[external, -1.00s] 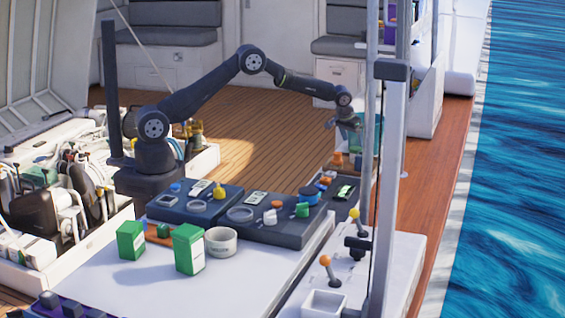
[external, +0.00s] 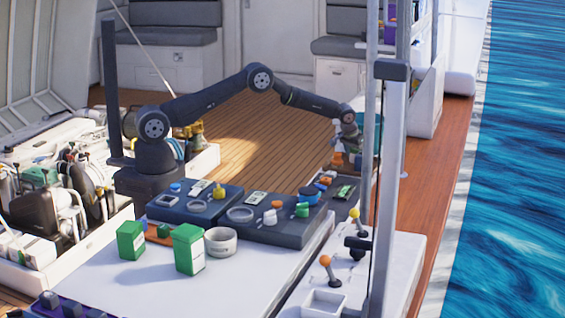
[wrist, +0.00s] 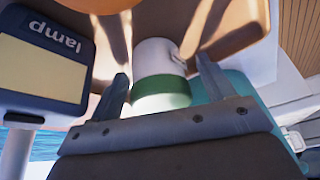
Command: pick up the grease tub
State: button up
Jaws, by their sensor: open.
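In the wrist view a white tub with a green band (wrist: 160,75) stands between the fingers of my gripper (wrist: 162,68). It looks like the grease tub, but I can read no label on it. My gripper is open, with one finger on each side of the tub and visible gaps. In the external view my gripper (external: 350,144) is low at the far right end of the workbench, and the tub there cannot be made out.
A dark panel marked "lamp" (wrist: 48,60) lies left of the fingers in the wrist view. Metal posts (external: 388,180) rise right of the arm. Green boxes (external: 188,250) stand on the bench.

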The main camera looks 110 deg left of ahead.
jog(key=c, duration=1.1)
